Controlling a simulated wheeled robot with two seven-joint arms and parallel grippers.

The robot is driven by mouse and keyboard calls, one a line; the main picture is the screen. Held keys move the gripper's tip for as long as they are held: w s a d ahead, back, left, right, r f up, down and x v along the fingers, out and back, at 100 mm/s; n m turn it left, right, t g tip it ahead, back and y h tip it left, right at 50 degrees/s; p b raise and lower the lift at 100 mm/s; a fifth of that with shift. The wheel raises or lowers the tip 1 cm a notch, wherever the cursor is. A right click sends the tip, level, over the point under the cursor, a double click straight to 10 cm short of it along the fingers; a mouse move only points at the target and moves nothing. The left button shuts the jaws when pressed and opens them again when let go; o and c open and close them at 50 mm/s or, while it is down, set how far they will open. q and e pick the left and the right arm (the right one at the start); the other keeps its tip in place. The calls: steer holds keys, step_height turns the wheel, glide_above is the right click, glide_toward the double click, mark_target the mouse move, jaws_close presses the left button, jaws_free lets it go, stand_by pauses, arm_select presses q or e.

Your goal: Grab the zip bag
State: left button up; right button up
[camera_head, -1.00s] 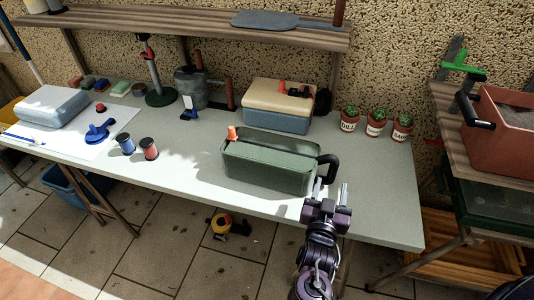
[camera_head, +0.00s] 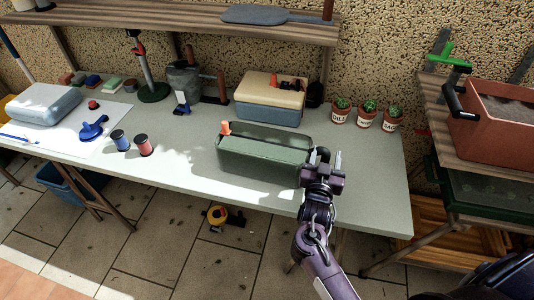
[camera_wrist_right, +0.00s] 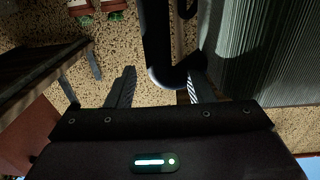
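No thing that I can clearly name a zip bag shows. A long dark green box-like case (camera_head: 262,158) lies on the table, with an orange piece at its left end. Its black handle (camera_wrist_right: 165,50) stands at its right end. My right gripper (camera_head: 325,160) is at that end; in the right wrist view its two fingers (camera_wrist_right: 160,90) are apart, with the handle between them or just in front. I cannot tell whether they touch it. The green case's ribbed side fills the right of that view. My left gripper is not in view.
The grey table (camera_head: 185,185) also holds a cream and blue box (camera_head: 270,98), potted plants (camera_head: 366,113), two spools (camera_head: 131,143) and a blue-grey case (camera_head: 45,104). A wooden shelf (camera_head: 150,30) hangs over the back. A red-brown planter (camera_head: 505,120) stands at right.

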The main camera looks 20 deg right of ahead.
jaws_close()
steer(key=shift+r, duration=0.1)
